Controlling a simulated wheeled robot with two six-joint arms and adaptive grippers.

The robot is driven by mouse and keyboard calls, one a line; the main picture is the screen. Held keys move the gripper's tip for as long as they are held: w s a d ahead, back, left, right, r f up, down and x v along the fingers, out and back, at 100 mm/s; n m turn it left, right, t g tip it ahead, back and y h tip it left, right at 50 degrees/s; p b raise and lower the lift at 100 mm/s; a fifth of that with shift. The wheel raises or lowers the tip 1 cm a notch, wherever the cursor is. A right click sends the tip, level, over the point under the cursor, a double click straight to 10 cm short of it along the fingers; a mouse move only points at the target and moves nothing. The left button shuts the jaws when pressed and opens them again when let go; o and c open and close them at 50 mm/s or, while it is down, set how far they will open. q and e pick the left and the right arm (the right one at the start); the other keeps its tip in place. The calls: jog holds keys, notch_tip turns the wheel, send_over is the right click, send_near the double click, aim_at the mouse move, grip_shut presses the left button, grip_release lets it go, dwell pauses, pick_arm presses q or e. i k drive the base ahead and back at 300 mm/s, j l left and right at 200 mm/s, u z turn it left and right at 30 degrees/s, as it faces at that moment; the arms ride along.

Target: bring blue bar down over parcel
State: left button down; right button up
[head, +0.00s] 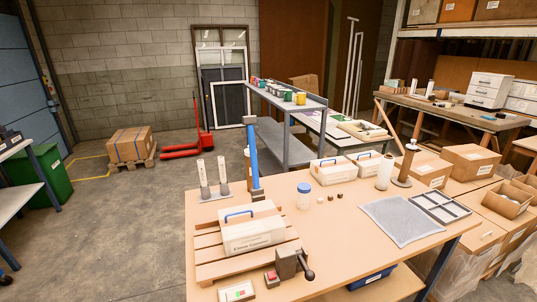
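The blue bar (252,152) stands nearly upright behind the parcel, with a dark block at its top end and another dark piece at its foot. The parcel (250,232) is a pale box with a blue handle on top and a label on its front. It sits on a slatted wooden stand (210,252) on the near left of the table. The bar is raised clear of the parcel's top. A grey latch block with a dark knob (290,263) stands at the front right of the stand. Neither of my grippers shows in the head view.
The wooden table (340,235) also holds a blue-lidded jar (304,197), two more blue-handled boxes (331,172), a grey mat (402,220) and a divided tray (440,206). Two grey-based posts (205,180) stand left of the bar.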

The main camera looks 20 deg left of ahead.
aim_at(249, 121)
jog(key=j+z, duration=0.1)
jog(key=j, duration=0.35)
jog(key=k+j+z, duration=0.1)
jog(key=j, duration=0.3)
jog(key=k+j+z, duration=0.15)
jog(key=j, duration=0.3)
jog(key=k+j+z, duration=0.1)
jog(key=j, duration=0.3)
jog(key=k+j+z, duration=0.1)
jog(key=j, duration=0.3)
jog(key=i+j+z, duration=0.2)
jog(key=j+z, duration=0.25)
jog(key=j, duration=0.8)
jog(key=j+z, duration=0.5)
jog(key=j, duration=0.75)
jog(key=i+j+z, duration=0.2)
jog(key=i+j, duration=0.15)
jog(key=j, duration=0.3)
jog(key=i+j, duration=0.15)
jog(key=j, duration=0.2)
jog(key=i+j+z, duration=0.15)
jog(key=j, duration=0.2)
